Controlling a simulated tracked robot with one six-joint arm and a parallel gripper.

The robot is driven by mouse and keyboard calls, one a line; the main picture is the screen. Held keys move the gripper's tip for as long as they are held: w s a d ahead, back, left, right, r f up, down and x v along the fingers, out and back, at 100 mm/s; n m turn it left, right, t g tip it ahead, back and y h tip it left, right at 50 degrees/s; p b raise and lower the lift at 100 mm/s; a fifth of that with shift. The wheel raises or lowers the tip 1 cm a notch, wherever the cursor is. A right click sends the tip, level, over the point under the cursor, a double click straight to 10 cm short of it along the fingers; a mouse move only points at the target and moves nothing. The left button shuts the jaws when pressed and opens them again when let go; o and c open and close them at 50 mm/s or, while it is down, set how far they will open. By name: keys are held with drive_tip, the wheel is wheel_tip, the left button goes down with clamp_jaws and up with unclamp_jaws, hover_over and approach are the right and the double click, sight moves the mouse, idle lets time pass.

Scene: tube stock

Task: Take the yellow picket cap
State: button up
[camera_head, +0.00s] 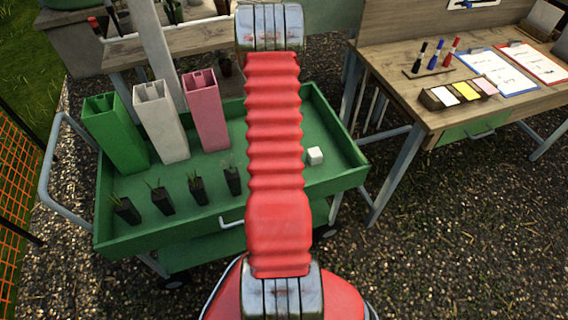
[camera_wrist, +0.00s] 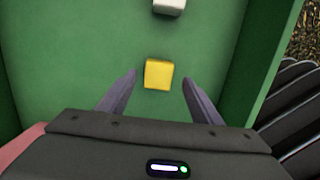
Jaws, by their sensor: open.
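The yellow picket cap (camera_wrist: 159,74) is a small block on the green floor of the cart, seen in the wrist view. My gripper (camera_wrist: 158,82) is open, with one finger to the left of the cap and one to the right. There is a gap on both sides, and neither finger touches the cap. In the head view the yellow cap does not show; my red arm covers the middle of the cart.
A white cap (camera_head: 315,155) lies on the green cart (camera_head: 340,180), beyond the yellow one; it also shows in the wrist view (camera_wrist: 169,6). Green (camera_head: 116,133), white (camera_head: 160,122) and pink (camera_head: 205,110) tubes stand at left, behind several small black pots. A wooden table (camera_head: 400,70) is at right.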

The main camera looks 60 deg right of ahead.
drive_tip(key=shift+d+f, duration=0.15)
drive_tip(key=shift+f, duration=1.15)
drive_tip(key=shift+d+f, duration=0.1)
drive_tip(key=shift+f, duration=1.2)
drive_tip(key=shift+s, duration=0.1)
drive_tip(key=shift+c, duration=0.3)
drive_tip(key=c, duration=1.1)
